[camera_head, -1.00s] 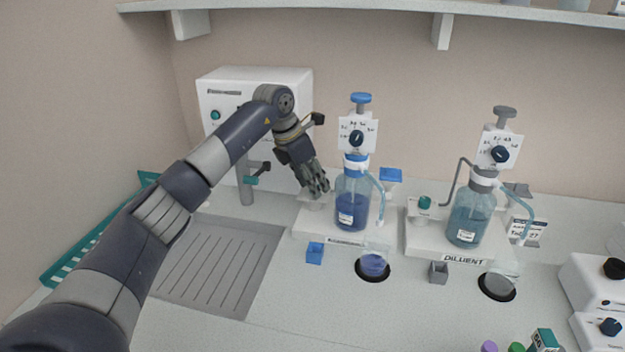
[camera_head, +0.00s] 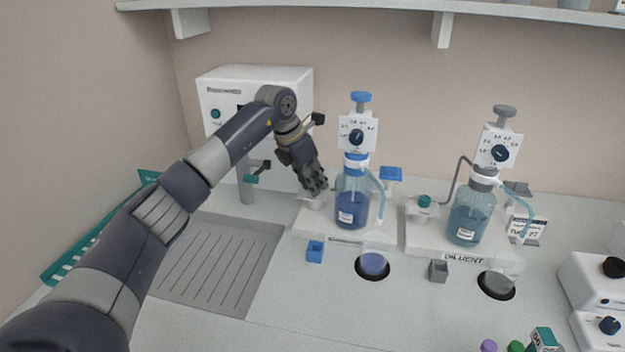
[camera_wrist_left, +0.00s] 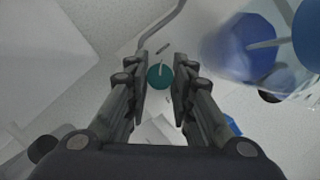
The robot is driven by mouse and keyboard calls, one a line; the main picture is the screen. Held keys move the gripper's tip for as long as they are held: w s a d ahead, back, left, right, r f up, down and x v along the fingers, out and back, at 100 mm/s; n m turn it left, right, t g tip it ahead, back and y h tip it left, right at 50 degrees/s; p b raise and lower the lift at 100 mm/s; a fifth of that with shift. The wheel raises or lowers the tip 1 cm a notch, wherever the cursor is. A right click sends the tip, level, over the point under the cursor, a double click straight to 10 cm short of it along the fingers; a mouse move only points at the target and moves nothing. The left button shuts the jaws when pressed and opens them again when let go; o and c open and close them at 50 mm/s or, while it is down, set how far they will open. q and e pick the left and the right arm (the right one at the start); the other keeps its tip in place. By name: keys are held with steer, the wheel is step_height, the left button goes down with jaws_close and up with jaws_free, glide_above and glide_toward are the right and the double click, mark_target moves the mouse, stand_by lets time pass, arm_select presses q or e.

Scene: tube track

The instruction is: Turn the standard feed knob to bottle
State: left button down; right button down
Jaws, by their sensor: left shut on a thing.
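The standard feed knob (camera_wrist_left: 160,76) is a round teal knob with a pale pointer line, seen between my left fingers in the left wrist view. It is on the white base (camera_head: 335,238) that carries the blue-liquid bottle (camera_head: 351,208), just left of that bottle. My left gripper (camera_head: 316,190) reaches down from the left and is shut on the knob, one finger on each side in the left wrist view (camera_wrist_left: 160,88). In the head view the fingers hide the knob. The pointer line points towards the top of the wrist picture, near a small dark mark. My right gripper is not in view.
A diluent bottle (camera_head: 468,222) with its own teal knob (camera_head: 425,201) stands to the right. A white box unit (camera_head: 285,90) is behind my left arm. A small blue cup (camera_head: 315,252) and a grey drain tray (camera_head: 215,270) lie in front.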

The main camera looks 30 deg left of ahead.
arm_select(q)
steer(key=n+y, duration=0.1)
steer(key=n, duration=0.3)
steer(key=shift+d+n+t+y, duration=0.15)
steer(key=shift+n+t+y, duration=0.15)
steer(key=shift+n+y, duration=0.1)
steer(key=n+y, duration=0.1)
steer(key=n, duration=0.3)
steer(key=shift+d+n+y, duration=0.1)
steer(key=shift+n+y, duration=0.3)
steer(key=c, duration=1.4)
jaws_free()
steer(key=shift+o, duration=0.2)
steer(key=v, duration=1.2)
steer(key=shift+w, duration=0.25)
steer(key=shift+d+r, duration=0.1)
steer(key=shift+c, duration=0.2)
